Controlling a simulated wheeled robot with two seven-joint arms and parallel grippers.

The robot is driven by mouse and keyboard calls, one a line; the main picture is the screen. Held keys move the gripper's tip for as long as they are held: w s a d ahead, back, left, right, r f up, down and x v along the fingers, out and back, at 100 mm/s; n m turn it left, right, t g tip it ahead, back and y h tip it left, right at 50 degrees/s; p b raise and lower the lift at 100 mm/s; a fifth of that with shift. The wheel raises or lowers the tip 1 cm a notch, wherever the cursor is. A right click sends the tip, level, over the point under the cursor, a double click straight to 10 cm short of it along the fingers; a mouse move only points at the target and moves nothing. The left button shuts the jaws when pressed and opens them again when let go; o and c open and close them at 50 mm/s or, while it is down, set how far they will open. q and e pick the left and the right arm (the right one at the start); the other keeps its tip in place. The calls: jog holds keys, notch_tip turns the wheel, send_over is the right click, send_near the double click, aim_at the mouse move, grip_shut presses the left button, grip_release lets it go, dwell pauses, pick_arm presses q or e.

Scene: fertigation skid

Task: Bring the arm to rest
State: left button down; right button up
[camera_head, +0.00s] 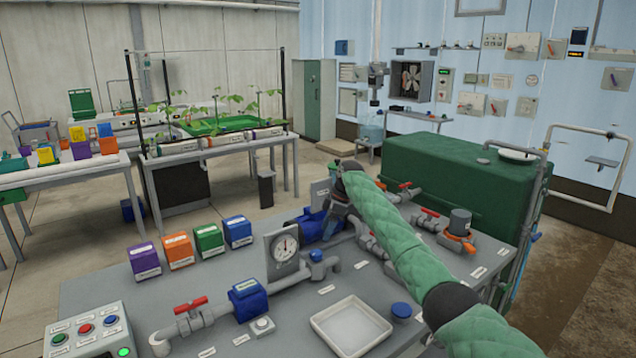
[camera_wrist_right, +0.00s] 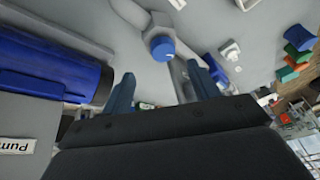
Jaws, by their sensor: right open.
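My right arm, in a green quilted sleeve, reaches from the lower right of the head view over the grey skid bench (camera_head: 120,300). My right gripper (camera_head: 338,202) is at its far end, partly hidden by the wrist, close to the blue pump (camera_head: 312,226). In the right wrist view my right gripper (camera_wrist_right: 162,86) shows two separated fingers with nothing held between them. A blue-capped pipe fitting (camera_wrist_right: 162,47) lies beyond the fingertips, and the blue pump body (camera_wrist_right: 45,70) is at the left. My left gripper is not in view.
A pressure gauge (camera_head: 285,248), red-handled valve (camera_head: 190,305), white tray (camera_head: 351,327) and several coloured boxes (camera_head: 179,250) stand on the bench. A control box (camera_head: 90,335) is at its front left. A large green tank (camera_head: 450,185) stands behind on the right.

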jog(key=s+a+r+m+t+h, duration=0.1)
jog(key=a+r+m+t, duration=0.2)
jog(key=r, duration=0.7)
jog(key=s+r+m+t+h, duration=0.1)
jog(key=r+m+t, duration=0.3)
jog(key=r, duration=0.5)
jog(key=s+d+r+m+t, duration=0.1)
jog(key=s+m+t, duration=0.2)
jog(key=s, duration=0.5)
jog(key=s+d+f+m, duration=0.2)
jog(key=s+d+f, duration=0.2)
jog(key=s+f, duration=0.5)
jog(key=s+d+f+m, duration=0.1)
jog(key=s+d+f, duration=0.3)
jog(key=s+f, duration=0.55)
jog(key=s+d+f+m, duration=0.2)
jog(key=s+d+f, duration=0.3)
jog(key=s, duration=0.8)
jog(key=s+f+g, duration=0.3)
jog(key=s+f, duration=0.9)
jog(key=s, duration=0.3)
jog(key=s+d+f+m+g+h, duration=0.1)
jog(key=s+f+g, duration=0.3)
jog(key=s+f, duration=0.8)
jog(key=s, duration=0.3)
jog(key=shift+s+d+f, duration=0.2)
jog(key=shift+s+f, duration=0.05)
jog(key=shift+f, duration=0.1)
